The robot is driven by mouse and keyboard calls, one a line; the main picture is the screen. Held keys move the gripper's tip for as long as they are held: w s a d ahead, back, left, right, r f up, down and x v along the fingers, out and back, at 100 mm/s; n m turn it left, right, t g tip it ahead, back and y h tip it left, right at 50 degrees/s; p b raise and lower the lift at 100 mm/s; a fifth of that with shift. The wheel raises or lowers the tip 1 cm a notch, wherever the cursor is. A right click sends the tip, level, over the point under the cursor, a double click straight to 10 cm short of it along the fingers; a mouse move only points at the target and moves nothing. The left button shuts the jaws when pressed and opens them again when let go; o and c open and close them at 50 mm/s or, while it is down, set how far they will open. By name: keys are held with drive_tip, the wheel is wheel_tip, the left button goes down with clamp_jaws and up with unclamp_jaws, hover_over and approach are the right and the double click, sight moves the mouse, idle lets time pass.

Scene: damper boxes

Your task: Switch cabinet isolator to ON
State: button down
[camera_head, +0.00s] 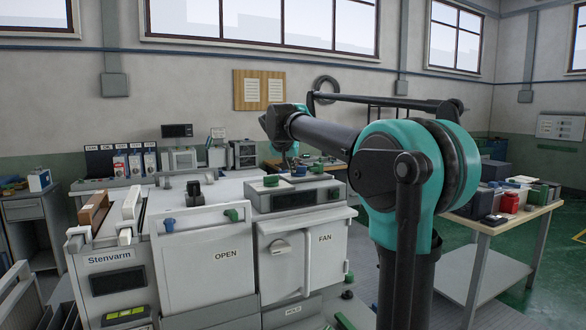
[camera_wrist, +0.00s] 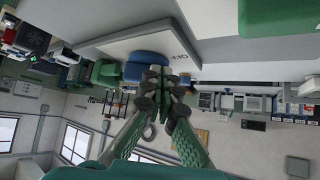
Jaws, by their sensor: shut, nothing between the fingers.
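The white cabinet (camera_head: 283,264) has a FAN door.
A white OPEN panel (camera_head: 205,262) and a Stenvarm unit (camera_head: 112,256) stand left of the cabinet. A wooden-topped table (camera_head: 494,222) with red and dark boxes is at right. A green piece (camera_wrist: 105,73) flanks the knob in the wrist view. Green floor is clear at far right.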

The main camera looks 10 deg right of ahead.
drive_tip(key=m+h, duration=0.1)
drive_tip(key=w+m+g+h, duration=0.1)
drive_tip(key=m, duration=0.1)
drive_tip(key=a+m+g+h, duration=0.1)
drive_tip(key=shift+w+a+m, duration=0.1)
drive_tip(key=shift+w+m, duration=0.15)
drive_tip(key=shift+m, duration=0.05)
drive_tip(key=m+g, duration=0.1)
drive_tip(key=w+m+g+h, duration=0.1)
drive_tip(key=m, duration=0.1)
drive_tip(key=m+g+h, duration=0.1)
drive_tip(key=shift+w+a, duration=0.1)
drive_tip(key=shift+w, duration=0.4)
idle(0.3)
